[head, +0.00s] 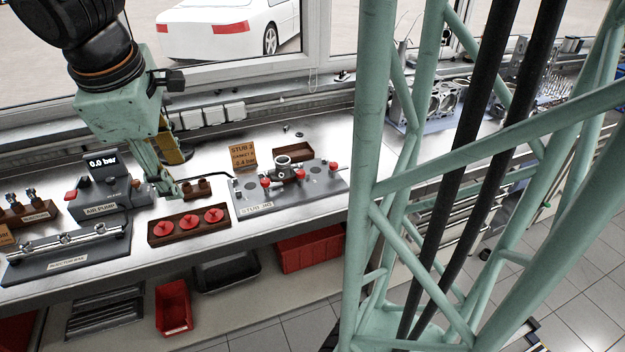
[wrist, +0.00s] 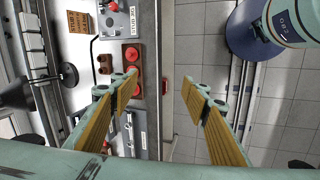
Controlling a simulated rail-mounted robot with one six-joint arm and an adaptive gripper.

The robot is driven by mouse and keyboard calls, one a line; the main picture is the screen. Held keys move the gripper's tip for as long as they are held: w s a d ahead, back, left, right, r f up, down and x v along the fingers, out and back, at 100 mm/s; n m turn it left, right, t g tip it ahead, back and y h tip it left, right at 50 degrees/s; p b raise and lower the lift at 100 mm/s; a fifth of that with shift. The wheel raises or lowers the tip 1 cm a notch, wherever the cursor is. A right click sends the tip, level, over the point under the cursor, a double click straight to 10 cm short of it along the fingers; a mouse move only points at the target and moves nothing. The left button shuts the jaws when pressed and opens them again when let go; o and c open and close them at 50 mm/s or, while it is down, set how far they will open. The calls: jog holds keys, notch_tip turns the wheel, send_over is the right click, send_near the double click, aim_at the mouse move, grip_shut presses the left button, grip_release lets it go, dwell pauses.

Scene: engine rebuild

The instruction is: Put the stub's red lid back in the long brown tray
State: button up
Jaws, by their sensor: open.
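The long brown tray (head: 152,241) lies on the bench with three round red lids (head: 190,223) in its row. The grey stub jig (head: 317,195) stands right of it and carries a metal stub (head: 284,168) with red-topped parts around it. I cannot tell which red piece is the stub's lid. My gripper (head: 176,192) hangs over the bench behind the tray. In the wrist view my gripper (wrist: 158,82) is open and empty, with the tray (wrist: 124,47) by the left fingertip. That finger hides part of the tray.
A small brown block (head: 198,189) sits behind the tray. The air pump (head: 99,208) and the injector rail (head: 68,252) stand to the left. An orange-brown stub card (head: 243,155) and a small brown tray (head: 293,151) stand behind the jig. Bare bench lies right of the jig.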

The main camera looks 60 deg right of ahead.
jog(key=s+a+r+m+y, duration=0.1)
jog(key=s+a+r+m, duration=0.2)
jog(key=s, duration=0.8)
jog(key=s+a+r+m+t+y, duration=0.1)
jog(key=s+a+r+m+y, duration=0.1)
jog(key=s+a+m, duration=0.4)
jog(key=s+r, duration=0.1)
jog(key=s, duration=0.4)
jog(key=shift+s+a, duration=0.15)
jog(key=shift+s, duration=0.05)
jog(key=shift+t, duration=0.3)
jog(key=shift+c, duration=0.2)
